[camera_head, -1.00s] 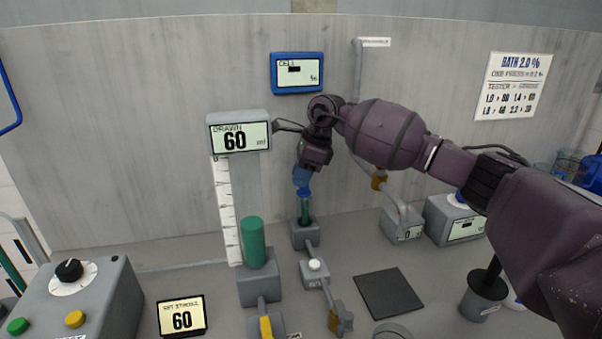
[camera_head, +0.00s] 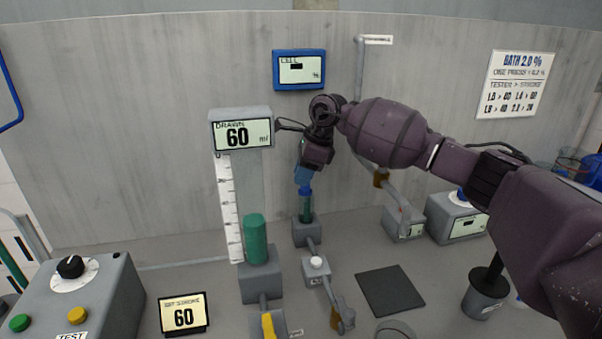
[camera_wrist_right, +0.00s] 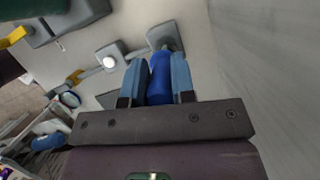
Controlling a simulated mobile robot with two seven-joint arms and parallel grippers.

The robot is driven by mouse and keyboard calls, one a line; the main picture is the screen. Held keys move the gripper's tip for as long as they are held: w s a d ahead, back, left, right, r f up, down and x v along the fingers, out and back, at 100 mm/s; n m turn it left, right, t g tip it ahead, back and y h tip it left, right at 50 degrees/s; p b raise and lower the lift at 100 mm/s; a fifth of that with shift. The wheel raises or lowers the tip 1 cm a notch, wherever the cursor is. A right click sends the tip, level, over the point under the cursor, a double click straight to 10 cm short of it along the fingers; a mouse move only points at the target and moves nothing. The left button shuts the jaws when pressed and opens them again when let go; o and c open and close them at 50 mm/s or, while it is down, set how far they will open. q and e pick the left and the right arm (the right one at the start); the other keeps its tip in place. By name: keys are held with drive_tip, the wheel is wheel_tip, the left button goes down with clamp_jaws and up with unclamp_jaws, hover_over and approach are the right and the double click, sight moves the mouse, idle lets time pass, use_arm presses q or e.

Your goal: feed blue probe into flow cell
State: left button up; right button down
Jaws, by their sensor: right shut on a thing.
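My right gripper (camera_head: 305,179) points down above the flow cell (camera_head: 306,208), a narrow dark green tube on a grey block near the back wall. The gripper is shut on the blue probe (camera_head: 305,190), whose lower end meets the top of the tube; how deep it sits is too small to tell. In the right wrist view the blue probe (camera_wrist_right: 160,78) is pinched between the two light-blue fingers of the right gripper (camera_wrist_right: 159,70), in front of a grey block. A blue-framed cell screen (camera_head: 299,70) hangs on the wall. My left gripper is not in view.
A wide green cylinder (camera_head: 255,238) on a grey block stands left of the flow cell, below the "60" display (camera_head: 241,133). A valve with a white knob (camera_head: 316,263) is in front. A dark mat (camera_head: 389,290) and a dark cup (camera_head: 484,293) lie to the right.

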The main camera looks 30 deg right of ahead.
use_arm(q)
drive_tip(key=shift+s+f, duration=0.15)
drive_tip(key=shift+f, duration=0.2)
use_arm(e)
drive_tip(key=shift+s+d+f, duration=0.1)
drive_tip(key=shift+s+f, duration=0.05)
drive_tip(key=shift+f, duration=1)
drive_tip(key=c, duration=0.9)
unclamp_jaws()
drive_tip(key=shift+o, duration=0.2)
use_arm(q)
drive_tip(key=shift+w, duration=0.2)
use_arm(e)
drive_tip(key=shift+d+r, duration=0.1)
drive_tip(key=shift+r, duration=0.55)
use_arm(q)
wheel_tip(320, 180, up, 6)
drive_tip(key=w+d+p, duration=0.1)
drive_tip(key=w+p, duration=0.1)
drive_tip(key=p, duration=0.2)
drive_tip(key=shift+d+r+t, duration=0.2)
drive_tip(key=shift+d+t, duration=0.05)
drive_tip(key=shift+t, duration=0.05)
use_arm(e)
drive_tip(key=v, duration=0.8)
drive_tip(key=shift+a+r, duration=0.25)
drive_tip(key=shift+a, duration=0.05)
